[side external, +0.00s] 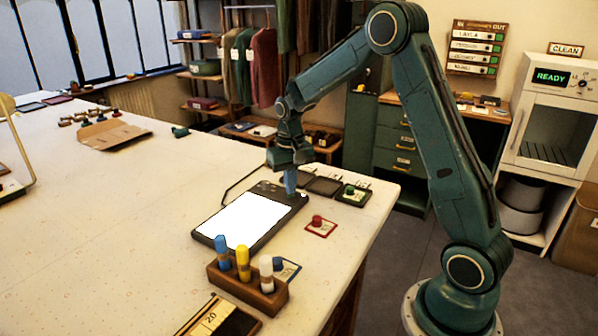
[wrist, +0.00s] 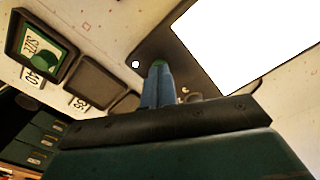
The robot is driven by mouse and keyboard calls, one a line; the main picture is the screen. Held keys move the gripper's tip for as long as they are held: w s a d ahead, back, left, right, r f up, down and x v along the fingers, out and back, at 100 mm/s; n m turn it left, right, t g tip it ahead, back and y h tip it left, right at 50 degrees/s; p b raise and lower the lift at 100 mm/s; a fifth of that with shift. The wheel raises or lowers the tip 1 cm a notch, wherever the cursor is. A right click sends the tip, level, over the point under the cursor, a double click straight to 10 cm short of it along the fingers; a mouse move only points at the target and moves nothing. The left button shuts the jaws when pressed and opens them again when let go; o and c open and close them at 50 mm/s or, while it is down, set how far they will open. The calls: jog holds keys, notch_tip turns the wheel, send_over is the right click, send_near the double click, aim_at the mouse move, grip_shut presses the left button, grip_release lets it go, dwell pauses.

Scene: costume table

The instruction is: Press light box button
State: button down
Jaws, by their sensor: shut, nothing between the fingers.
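The light box (side external: 238,219) is a flat dark slab with a bright white panel, lying on the table; in the wrist view its white panel (wrist: 245,40) fills the upper right. My gripper (side external: 290,190) points down over the box's dark far end strip, its blue fingers shut and empty. In the wrist view the fingertips (wrist: 158,70) overlap that dark strip, with a small green spot at the tips. A small white dot (wrist: 135,64) shows on the strip beside the fingers. Whether the tips touch the strip, and which button lies under them, I cannot tell.
A red knob on a card (side external: 320,226) and a green knob on a dark tray (side external: 352,195) stand right of the box. A wooden block (side external: 250,287) with coloured pegs stands in front. Dark empty trays (side external: 325,186) lie behind.

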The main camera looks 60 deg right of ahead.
jog(key=shift+r, duration=0.1)
dwell(0.3)
jog(key=shift+r, duration=3.3)
jog(key=s+a+r+n+t, duration=0.3)
jog(key=s+a+r, duration=0.6)
jog(key=s+r, duration=0.15)
jog(key=s+a+f+n+t, duration=0.1)
jog(key=s+a, duration=0.4)
jog(key=s, duration=1)
jog(key=shift+a+f+n+t, duration=0.25)
jog(key=shift+n+t, duration=0.55)
jog(key=shift+n, duration=0.2)
jog(key=shift+w, duration=0.1)
